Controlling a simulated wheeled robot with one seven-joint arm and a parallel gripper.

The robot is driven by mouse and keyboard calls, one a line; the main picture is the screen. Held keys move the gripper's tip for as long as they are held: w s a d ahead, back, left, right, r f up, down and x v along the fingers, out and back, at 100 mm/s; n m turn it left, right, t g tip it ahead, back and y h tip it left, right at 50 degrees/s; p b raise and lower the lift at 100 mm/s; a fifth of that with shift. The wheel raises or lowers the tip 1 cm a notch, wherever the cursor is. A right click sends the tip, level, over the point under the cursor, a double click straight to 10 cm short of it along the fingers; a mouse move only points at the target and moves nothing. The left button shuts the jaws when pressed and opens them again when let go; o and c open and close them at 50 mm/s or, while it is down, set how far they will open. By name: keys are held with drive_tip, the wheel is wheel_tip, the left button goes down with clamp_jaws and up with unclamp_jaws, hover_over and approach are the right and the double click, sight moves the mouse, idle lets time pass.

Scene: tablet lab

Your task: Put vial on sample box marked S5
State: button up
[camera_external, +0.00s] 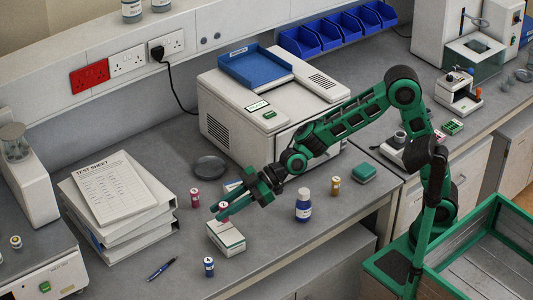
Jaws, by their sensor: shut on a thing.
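My green gripper (228,209) reaches in from the right, over the front part of the grey bench. It is shut on a small vial (224,206) with red on it, partly hidden by the fingers. The vial is just above or at the top of a white box (226,239) with a green band; I cannot tell whether they touch. Another box (232,186), white and blue, is mostly hidden behind my gripper. No S5 marking is readable on any box.
A red vial (195,197) stands left of my gripper, a blue vial (208,266) in front. Binders (125,215) fill the left; a large white machine (245,120) stands behind. A pen (161,270) lies in front.

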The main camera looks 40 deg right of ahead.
sight(223, 204)
drive_tip(key=shift+f, duration=2.05)
drive_tip(key=shift+f, duration=0.1)
drive_tip(key=o, duration=1)
drive_tip(key=shift+w, duration=0.1)
drive_tip(key=d+r, duration=0.1)
drive_tip(key=r, duration=0.1)
drive_tip(key=d+r, duration=0.2)
drive_tip(key=r, duration=0.1)
drive_tip(key=s+d+r, duration=0.1)
drive_tip(key=r, duration=0.1)
drive_tip(key=shift+d+r, duration=0.3)
drive_tip(key=shift+r, duration=0.8)
